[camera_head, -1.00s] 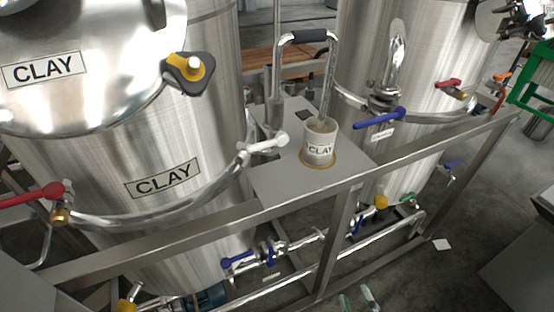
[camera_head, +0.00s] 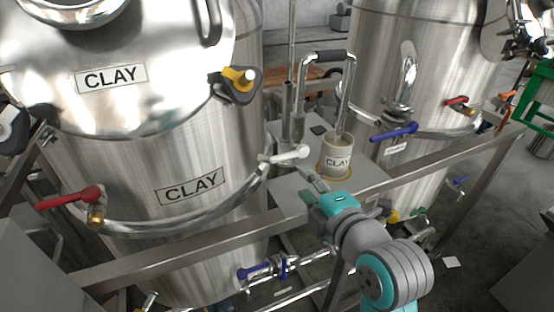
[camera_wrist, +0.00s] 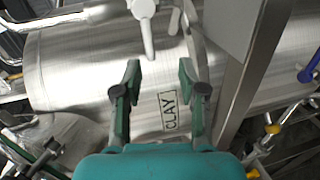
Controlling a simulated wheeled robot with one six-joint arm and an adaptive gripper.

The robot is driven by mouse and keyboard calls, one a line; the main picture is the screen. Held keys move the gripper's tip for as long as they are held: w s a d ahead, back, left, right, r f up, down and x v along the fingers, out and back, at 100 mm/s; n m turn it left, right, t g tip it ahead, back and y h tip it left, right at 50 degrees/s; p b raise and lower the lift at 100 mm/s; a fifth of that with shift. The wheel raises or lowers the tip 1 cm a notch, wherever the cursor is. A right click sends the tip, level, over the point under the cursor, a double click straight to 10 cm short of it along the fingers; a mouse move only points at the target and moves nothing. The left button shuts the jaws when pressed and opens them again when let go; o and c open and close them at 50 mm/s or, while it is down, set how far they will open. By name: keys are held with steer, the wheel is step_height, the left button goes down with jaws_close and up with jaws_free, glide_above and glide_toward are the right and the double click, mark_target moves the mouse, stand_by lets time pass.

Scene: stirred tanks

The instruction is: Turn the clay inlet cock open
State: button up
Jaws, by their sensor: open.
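A white-handled cock (camera_head: 286,155) sits on the curved pipe at the right side of the steel tank labelled CLAY (camera_head: 190,235). In the wrist view the cock's pale lever (camera_wrist: 147,28) hangs at the top centre, its end pointing down towards the space between my fingertips. My gripper (camera_head: 313,178) is just right of and below the cock in the head view. In the wrist view my gripper (camera_wrist: 160,78) is open and empty, apart from the lever. The tank's CLAY label (camera_wrist: 172,110) shows between the fingers. A red-handled cock (camera_head: 72,197) is on the tank's left.
A cup labelled CLAY (camera_head: 338,158) stands on a grey shelf (camera_head: 290,190) close behind my gripper. A steel frame rail (camera_head: 180,248) crosses in front. A second tank (camera_head: 370,60) with a blue-handled cock (camera_head: 394,132) stands right. Blue-handled valves (camera_head: 262,271) are below.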

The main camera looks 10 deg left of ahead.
mark_target(283, 159)
steer(key=shift+n, duration=0.5)
steer(key=x, duration=0.3)
steer(key=r+x, duration=0.1)
steer(key=x, duration=0.3)
steer(key=a+x, duration=0.1)
steer(key=x, duration=0.3)
steer(key=shift+s+r, duration=0.15)
steer(key=shift+r, duration=0.25)
jaws_close()
